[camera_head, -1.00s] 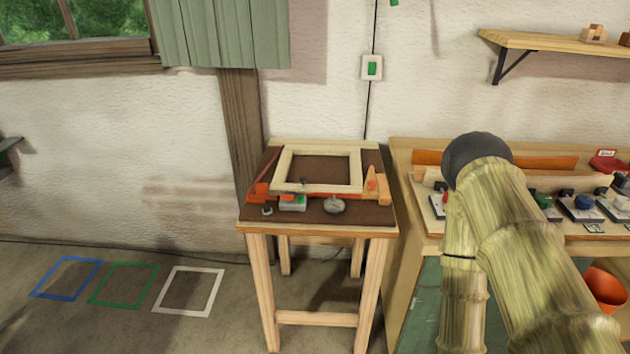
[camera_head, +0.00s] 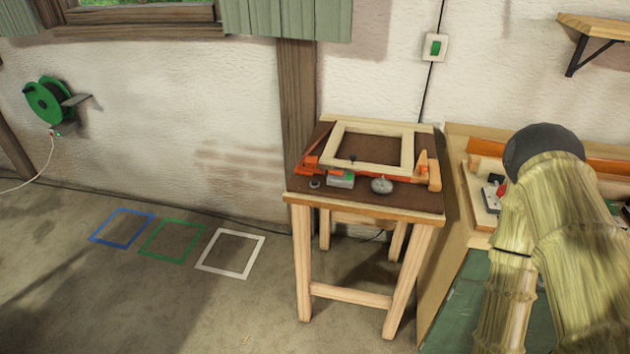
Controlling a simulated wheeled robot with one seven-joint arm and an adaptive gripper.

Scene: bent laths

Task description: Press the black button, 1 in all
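I cannot make out a black button in this view. At the right, part of a pale board (camera_head: 482,213) shows on a workbench, with a small red and white device (camera_head: 493,193) and a dark part beside it. My arm's bamboo-like links and dark round joint cover most of the rest of that board. My gripper is not in view. On the small wooden table, a grey and green box (camera_head: 341,179) and a round grey dial (camera_head: 381,186) lie near the front edge.
The small table (camera_head: 365,208) carries a pale wooden frame (camera_head: 410,150) and an orange clamp (camera_head: 400,177). The workbench (camera_head: 450,235) stands to its right. Blue, green and white outlines (camera_head: 232,254) mark the open floor at left. A green reel (camera_head: 45,103) hangs on the wall.

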